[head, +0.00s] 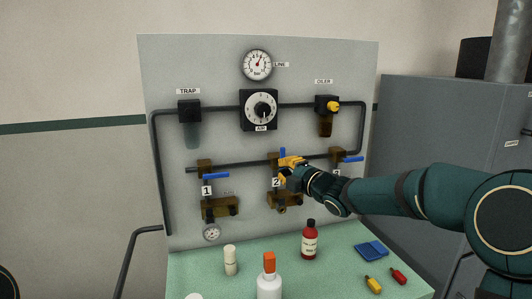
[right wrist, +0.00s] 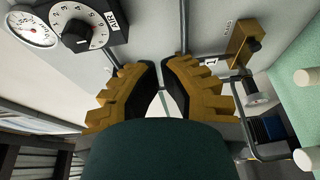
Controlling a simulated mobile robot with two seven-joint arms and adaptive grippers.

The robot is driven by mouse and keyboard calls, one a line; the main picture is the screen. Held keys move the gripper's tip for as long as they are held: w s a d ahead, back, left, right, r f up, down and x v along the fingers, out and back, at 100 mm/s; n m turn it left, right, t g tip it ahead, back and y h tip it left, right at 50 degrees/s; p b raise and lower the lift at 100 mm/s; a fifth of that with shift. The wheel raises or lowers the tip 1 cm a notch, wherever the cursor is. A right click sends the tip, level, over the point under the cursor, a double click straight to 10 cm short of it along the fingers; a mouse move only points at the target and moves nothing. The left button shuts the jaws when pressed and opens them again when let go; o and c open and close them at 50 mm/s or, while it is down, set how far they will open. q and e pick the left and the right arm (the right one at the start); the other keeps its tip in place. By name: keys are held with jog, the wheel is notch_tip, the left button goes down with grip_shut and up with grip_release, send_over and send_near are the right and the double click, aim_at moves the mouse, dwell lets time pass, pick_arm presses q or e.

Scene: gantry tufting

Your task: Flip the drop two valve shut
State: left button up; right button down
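The drop two valve (head: 273,159) is a brown body on the grey panel above the tag marked 2. Its blue lever (head: 282,153) shows upright just above my right gripper's fingers. My right gripper (head: 288,165) is at this valve, covering part of it. In the right wrist view the two yellow fingers (right wrist: 162,66) stand a little apart, with a narrow gap and nothing clearly held between them. Whether they touch the lever is hidden. My left gripper is out of view.
The drop one lever (head: 215,176) and drop three lever (head: 352,159) lie near horizontal. An AIR dial (head: 260,108), LINE gauge (head: 257,65) and OILER (head: 326,104) are above. Bottles, including a red one (head: 309,240), stand on the green bench (head: 205,264). A grey cabinet (head: 440,125) is at right.

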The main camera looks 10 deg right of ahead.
aim_at(281, 158)
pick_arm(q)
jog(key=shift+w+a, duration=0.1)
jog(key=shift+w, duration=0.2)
pick_arm(e)
jog(key=shift+w+a+r, duration=0.1)
jog(key=shift+w+r, duration=0.05)
jog(key=shift+w, duration=0.2)
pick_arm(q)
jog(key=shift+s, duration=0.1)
pick_arm(e)
jog(key=shift+s, duration=0.15)
jog(key=p+x, duration=0.2)
jog(key=x, duration=0.8)
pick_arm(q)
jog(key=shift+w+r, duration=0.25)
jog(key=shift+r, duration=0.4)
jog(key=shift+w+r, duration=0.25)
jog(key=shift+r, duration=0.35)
pick_arm(e)
jog(key=d, duration=0.4)
